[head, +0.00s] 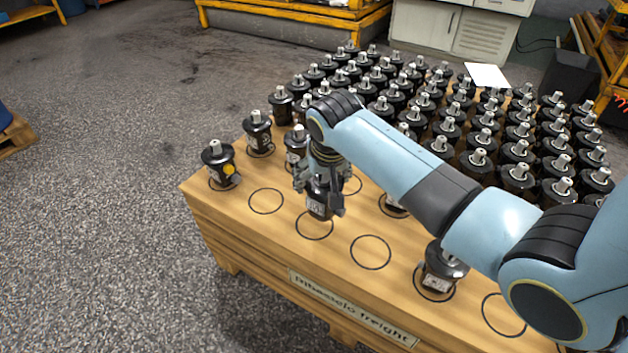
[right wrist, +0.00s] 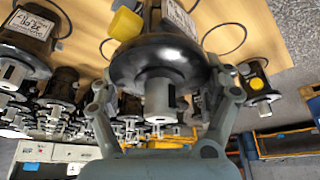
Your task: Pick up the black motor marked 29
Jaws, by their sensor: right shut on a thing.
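My right gripper (head: 319,190) is shut on a black motor (head: 318,206) with a white label. In the head view the motor hangs upright, seemingly just above a drawn ring near the table's front left. In the right wrist view the held motor (right wrist: 160,62) shows its round flange and silver shaft between the fingers, with a yellow cap at its side. Its label shows in part, and I cannot read a 29 on it. My left gripper is not in view.
The wooden table (head: 290,262) has several empty drawn rings at the front. A motor with a yellow cap (head: 218,160) stands at the left corner, and another motor (head: 443,268) stands front right. Dense rows of black motors (head: 480,140) fill the back.

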